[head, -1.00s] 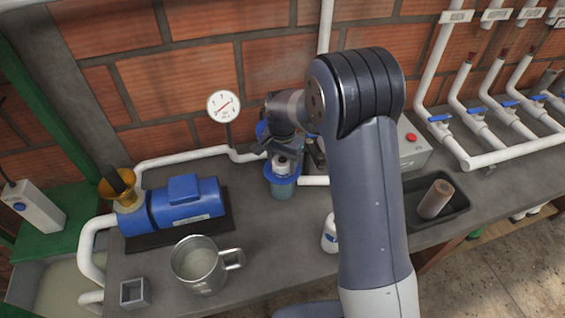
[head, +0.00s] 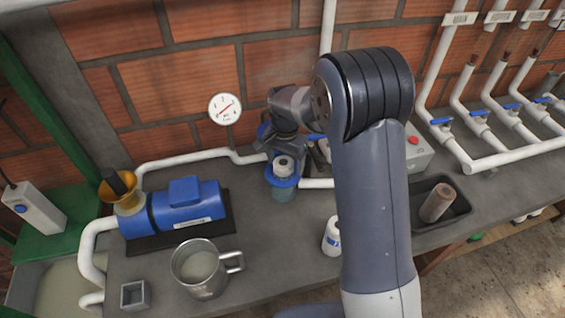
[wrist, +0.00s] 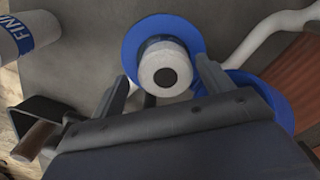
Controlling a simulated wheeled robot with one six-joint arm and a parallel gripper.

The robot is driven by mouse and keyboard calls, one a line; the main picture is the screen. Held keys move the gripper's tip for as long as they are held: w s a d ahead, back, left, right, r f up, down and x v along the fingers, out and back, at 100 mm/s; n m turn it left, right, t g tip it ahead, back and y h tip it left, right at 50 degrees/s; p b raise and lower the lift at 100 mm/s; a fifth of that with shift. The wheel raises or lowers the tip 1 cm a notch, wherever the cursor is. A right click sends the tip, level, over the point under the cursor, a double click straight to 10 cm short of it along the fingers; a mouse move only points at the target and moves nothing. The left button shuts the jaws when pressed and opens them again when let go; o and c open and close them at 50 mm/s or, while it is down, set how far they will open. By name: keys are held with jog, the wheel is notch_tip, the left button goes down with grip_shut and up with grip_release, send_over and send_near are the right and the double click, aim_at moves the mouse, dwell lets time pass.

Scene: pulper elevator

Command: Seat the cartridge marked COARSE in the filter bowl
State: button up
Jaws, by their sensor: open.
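A white cartridge with a dark centre hole (wrist: 166,69) stands upright in the filter bowl, inside its blue rim (wrist: 134,44). Its marking cannot be read. My gripper (head: 281,150) is just above and behind the cartridge. In the wrist view, the two fingers of my gripper (wrist: 163,84) are apart, one to each side of the cartridge's near edge, and hold nothing. Whether they touch it cannot be told.
A white cartridge (wrist: 25,38) with a blue label starting "FIN" stands on the bench (head: 270,240). A black tray (head: 461,208) holds a brown used-looking cartridge (head: 437,202). A blue pump (head: 185,206), steel mug (head: 203,266), gauge (head: 224,108) and white pipes surround the bowl.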

notch_tip(320, 180, up, 11)
jog(key=shift+a+f+b, duration=0.2)
jog(key=shift+b, duration=0.15)
notch_tip(320, 180, down, 13)
jog(key=shift+f+p, duration=0.1)
jog(key=shift+p, duration=0.2)
jog(key=shift+s+f, duration=0.15)
jog(key=shift+s+r, duration=0.1)
jog(key=shift+r, duration=0.3)
jog(key=shift+f, duration=0.15)
